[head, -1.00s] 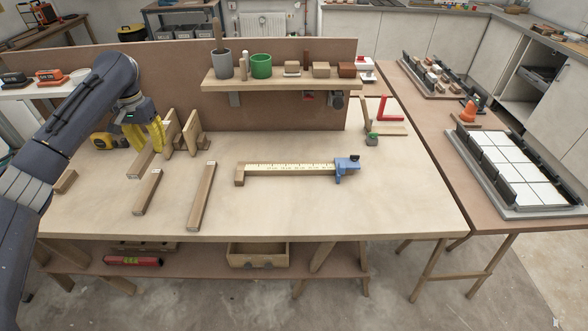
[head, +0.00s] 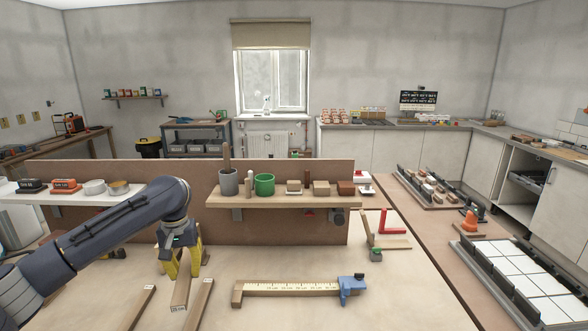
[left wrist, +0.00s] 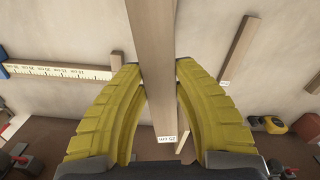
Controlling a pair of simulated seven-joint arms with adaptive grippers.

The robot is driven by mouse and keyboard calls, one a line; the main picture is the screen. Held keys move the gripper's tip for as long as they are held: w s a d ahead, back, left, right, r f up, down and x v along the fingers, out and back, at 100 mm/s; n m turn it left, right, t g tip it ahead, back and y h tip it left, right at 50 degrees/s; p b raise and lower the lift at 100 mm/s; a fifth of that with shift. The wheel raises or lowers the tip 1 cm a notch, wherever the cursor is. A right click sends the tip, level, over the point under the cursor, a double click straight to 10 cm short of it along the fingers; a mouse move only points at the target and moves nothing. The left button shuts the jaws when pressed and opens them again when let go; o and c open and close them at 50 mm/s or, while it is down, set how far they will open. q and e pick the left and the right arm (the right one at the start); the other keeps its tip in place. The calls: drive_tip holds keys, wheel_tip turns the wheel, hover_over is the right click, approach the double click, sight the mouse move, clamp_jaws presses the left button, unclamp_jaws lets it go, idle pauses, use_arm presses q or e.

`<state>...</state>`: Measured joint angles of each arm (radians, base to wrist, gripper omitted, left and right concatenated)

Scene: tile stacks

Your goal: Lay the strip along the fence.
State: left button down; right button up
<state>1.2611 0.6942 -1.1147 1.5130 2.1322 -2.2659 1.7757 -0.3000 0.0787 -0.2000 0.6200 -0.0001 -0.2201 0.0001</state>
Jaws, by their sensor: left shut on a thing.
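My left gripper (head: 181,264) is shut on a wooden strip (head: 180,294), which points toward the front of the bench. In the left wrist view the strip (left wrist: 153,50) runs between the yellow fingers, with a white printed label near its lower end. Its height above the bench is hard to tell. Two other strips lie loose, one to its left (head: 139,308) and one to its right (head: 197,304). A wooden rule (head: 290,288) with a blue stop (head: 351,287) lies farther right; I cannot tell whether this is the fence. My right gripper is out of view.
A red square (head: 385,221) sits at the back right. A yellow tape measure (left wrist: 272,124) shows in the wrist view. Bare bench lies between the strips and the rule.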

use_arm(q)
drive_tip(key=s+d+f+m, duration=0.15)
drive_tip(key=s+d, duration=0.35)
drive_tip(key=s, duration=0.6)
drive_tip(key=s+d+f+m, duration=0.1)
drive_tip(key=s+d+f, duration=0.3)
drive_tip(key=s, duration=0.6)
wheel_tip(320, 180, up, 5)
hover_over(169, 320)
wheel_tip(169, 320, down, 19)
drive_tip(key=shift+f, duration=0.15)
